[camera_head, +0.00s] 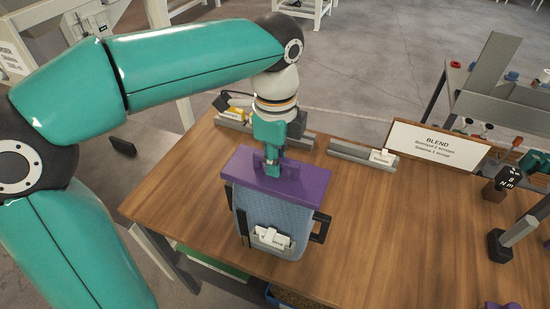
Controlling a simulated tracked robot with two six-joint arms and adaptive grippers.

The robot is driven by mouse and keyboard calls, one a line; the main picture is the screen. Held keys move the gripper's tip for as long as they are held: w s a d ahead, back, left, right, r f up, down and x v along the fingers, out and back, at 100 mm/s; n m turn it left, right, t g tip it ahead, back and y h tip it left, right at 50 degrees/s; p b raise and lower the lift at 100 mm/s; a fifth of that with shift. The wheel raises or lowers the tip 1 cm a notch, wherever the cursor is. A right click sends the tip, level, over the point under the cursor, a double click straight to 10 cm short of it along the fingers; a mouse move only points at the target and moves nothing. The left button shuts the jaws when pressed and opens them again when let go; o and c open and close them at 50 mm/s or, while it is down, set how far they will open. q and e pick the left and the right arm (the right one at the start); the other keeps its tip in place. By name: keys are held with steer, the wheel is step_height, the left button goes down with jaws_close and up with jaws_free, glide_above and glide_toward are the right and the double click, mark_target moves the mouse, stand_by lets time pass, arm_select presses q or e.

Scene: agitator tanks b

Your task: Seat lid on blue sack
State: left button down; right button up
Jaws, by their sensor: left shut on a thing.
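The purple lid (300,187) is a wide slab with a raised handle on top. My left gripper (272,172) comes down from above and is shut on that handle. The blue sack (282,212) stands upright on the wooden table directly under the lid, in a dark frame with a side handle (321,228). A white label (271,237) is on its front. The lid covers the sack's mouth from this angle. I cannot tell whether it rests fully on the rim or sits slightly above it. My right gripper is not in view.
The table right of the sack is clear.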

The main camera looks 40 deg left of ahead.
arm_select(q)
steer(key=shift+f+b, duration=0.5)
steer(key=shift+f, duration=0.25)
stand_by(0.4)
steer(key=c, duration=1.1)
jaws_free()
steer(key=shift+r, duration=0.1)
step_height(320, 180, up, 11)
steer(key=shift+r, duration=0.3)
